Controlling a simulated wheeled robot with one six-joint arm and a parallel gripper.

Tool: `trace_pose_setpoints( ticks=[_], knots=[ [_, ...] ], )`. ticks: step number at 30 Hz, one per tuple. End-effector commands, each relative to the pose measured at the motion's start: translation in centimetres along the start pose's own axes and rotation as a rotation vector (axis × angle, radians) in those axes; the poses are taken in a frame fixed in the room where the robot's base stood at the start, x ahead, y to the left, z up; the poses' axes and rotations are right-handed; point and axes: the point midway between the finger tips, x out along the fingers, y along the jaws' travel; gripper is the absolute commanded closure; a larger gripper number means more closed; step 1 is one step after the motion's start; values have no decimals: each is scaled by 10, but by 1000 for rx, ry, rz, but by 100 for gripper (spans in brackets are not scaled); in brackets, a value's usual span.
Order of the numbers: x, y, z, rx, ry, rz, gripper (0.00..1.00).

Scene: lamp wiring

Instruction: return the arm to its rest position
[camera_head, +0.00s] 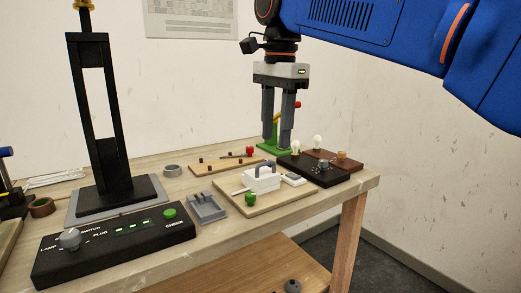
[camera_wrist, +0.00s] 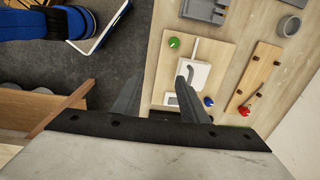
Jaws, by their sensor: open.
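My blue arm comes in from the upper right of the head view. My gripper (camera_head: 278,144) points down over the back right part of the wooden table, with its two grey fingers apart and nothing seen between them. In the wrist view, my gripper (camera_wrist: 158,75) shows its two fingers spread wide over the table's edge and the floor. In the head view the fingertips overlap the green base (camera_head: 271,147) behind them; I cannot tell the exact gap.
A wooden board (camera_head: 262,203) carries a white switch box (camera_head: 262,179). A black control box (camera_head: 115,244) and a tall black stand (camera_head: 100,120) are at left. Open floor (camera_wrist: 90,60) lies beside the table.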

Motion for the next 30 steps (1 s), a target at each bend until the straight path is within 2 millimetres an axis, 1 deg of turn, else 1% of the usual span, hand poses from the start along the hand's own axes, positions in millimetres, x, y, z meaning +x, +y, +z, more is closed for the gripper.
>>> trace_pose_setpoints(
  ticks=[1, 5, 6, 11, 15, 17, 21, 23, 27, 30],
  knots=[
    [7, 16, -12, -31, 3, -14, 60],
    [30, 51, -38, -139, 18, -53, 60],
    [38, 62, -45, -172, 24, -63, 60],
    [74, 109, -68, -304, 56, -103, 60],
    [109, 151, -84, -419, 95, -133, 60],
    [125, 169, -89, -469, 115, -143, 60],
    [166, 212, -97, -584, 165, -160, 60],
    [185, 230, -99, -633, 187, -164, 60],
    [231, 272, -101, -747, 245, -166, 60],
    [262, 297, -100, -822, 284, -161, 60]
  ],
)
